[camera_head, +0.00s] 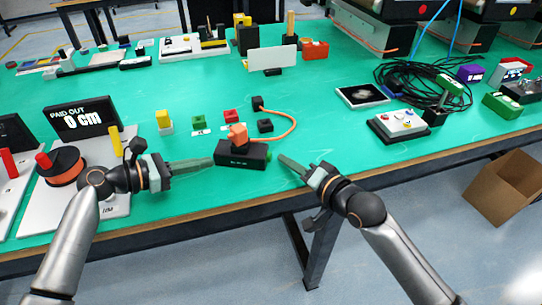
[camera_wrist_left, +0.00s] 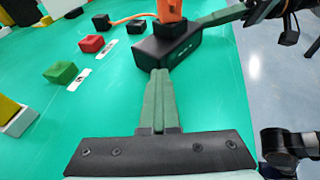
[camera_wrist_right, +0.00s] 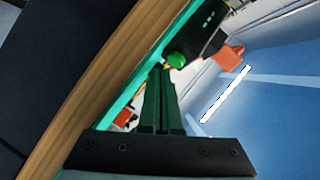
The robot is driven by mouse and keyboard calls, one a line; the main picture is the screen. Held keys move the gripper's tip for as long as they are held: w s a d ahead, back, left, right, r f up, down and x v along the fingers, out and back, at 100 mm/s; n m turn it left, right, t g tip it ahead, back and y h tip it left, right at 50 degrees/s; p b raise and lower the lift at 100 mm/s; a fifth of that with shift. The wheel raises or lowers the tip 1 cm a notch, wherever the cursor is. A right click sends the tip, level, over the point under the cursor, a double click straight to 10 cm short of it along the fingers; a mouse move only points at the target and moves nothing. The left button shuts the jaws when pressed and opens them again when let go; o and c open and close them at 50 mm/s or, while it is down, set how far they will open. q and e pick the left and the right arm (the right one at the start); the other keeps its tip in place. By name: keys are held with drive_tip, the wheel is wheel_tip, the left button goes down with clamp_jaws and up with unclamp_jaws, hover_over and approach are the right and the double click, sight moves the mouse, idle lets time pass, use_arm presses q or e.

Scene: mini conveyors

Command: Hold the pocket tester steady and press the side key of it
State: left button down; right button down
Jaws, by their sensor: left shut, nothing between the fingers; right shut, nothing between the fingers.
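The pocket tester is a black box (camera_head: 236,155) with an orange part (camera_head: 238,135) on top. It lies near the front edge of the green table. Its green side key (camera_head: 267,157) is on its right end and shows closely in the right wrist view (camera_wrist_right: 176,60). My left gripper (camera_head: 212,162) is shut and empty, its tips at the tester's left end; the left wrist view shows them close to the box (camera_wrist_left: 165,45), contact unclear. My right gripper (camera_head: 281,157) is shut and empty, its tips just right of the green key. I cannot tell whether they touch it.
Behind the tester are a red block (camera_head: 230,116), a green block (camera_head: 198,121) and a black plug (camera_head: 258,103) on an orange cable. A reel stand (camera_head: 115,205) is under my left arm. A cardboard box (camera_head: 505,190) stands on the floor at right.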

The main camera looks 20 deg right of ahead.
drive_tip(key=shift+a, duration=0.1)
idle(0.7)
drive_tip(key=shift+w+a, duration=0.15)
drive_tip(key=shift+a, duration=0.15)
drive_tip(key=shift+w+a, duration=0.2)
drive_tip(key=shift+a, duration=0.25)
idle(0.9)
drive_tip(key=shift+s+d, duration=0.4)
drive_tip(key=shift+d, duration=0.4)
drive_tip(key=shift+s+d, duration=0.35)
drive_tip(key=shift+d, duration=0.4)
drive_tip(key=shift+s+d, duration=0.35)
drive_tip(key=shift+d, duration=0.45)
drive_tip(key=shift+s+d, duration=0.35)
drive_tip(key=shift+d, duration=0.4)
